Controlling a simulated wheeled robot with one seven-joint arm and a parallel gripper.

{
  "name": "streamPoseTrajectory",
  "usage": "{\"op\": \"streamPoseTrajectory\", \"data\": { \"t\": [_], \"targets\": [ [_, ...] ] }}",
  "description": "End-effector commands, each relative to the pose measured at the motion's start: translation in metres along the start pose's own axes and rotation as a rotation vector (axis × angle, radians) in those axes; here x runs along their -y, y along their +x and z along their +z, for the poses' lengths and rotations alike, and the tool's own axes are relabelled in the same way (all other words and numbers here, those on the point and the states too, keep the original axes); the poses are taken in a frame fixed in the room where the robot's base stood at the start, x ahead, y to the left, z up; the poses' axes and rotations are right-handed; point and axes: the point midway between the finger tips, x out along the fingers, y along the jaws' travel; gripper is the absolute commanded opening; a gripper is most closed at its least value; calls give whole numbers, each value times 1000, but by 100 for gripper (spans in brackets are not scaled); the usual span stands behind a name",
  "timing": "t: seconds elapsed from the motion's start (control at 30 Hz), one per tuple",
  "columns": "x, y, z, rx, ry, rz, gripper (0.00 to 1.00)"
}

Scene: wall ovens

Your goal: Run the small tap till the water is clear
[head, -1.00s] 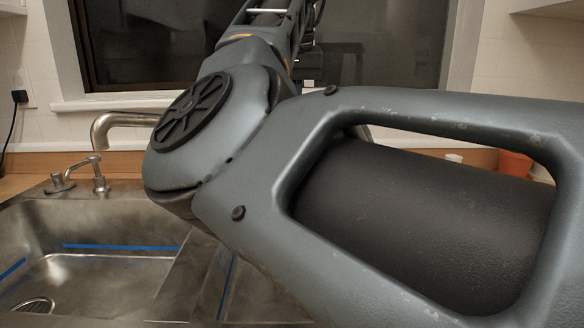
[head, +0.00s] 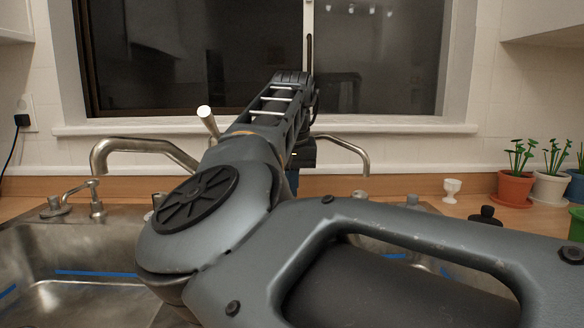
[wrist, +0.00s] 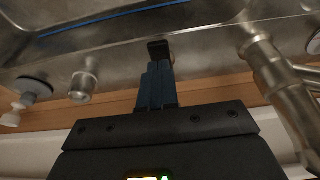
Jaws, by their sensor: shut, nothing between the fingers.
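A thin curved spout (head: 345,146) shows right of my arm in the head view, its tip bent down; its lower part is hidden behind my arm. Another small fitting with a bent arm (head: 80,190) stands at the sink's back left. My gripper (wrist: 158,48) is shut and empty in the wrist view, its blue fingers over the sink's back rim. I cannot tell whether it touches anything. The thick faucet (head: 145,148) is left of my arm, with a pale lever (head: 208,121) raised. Thick metal piping (wrist: 275,75) is right of the fingers. No running water is visible.
A metal knob (wrist: 83,85) is left of the fingers. A white egg cup (head: 452,190), a dark stopper (head: 486,215) and potted plants (head: 516,180) stand on the right. The steel sink (head: 95,300) is in front; the window sill (head: 400,125) is behind.

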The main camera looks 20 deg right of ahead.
Motion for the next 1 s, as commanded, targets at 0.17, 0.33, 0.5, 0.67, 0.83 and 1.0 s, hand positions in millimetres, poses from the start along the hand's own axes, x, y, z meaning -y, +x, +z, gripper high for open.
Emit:
{"op": "streamPoseTrajectory", "data": {
  "t": [0.17, 0.33, 0.5, 0.67, 0.83, 1.0],
  "targets": [
    [-1, 11, 4, 0, 2, 1, 0],
    [-1, 13, 4, 0, 2, 1, 0],
    [-1, 13, 4, 0, 2, 1, 0],
    [-1, 16, 6, -25, 3, 3, 0],
    [-2, 24, 11, -122, 2, 7, 0],
    [-2, 28, 14, -223, 1, 6, 0]
  ]
}}
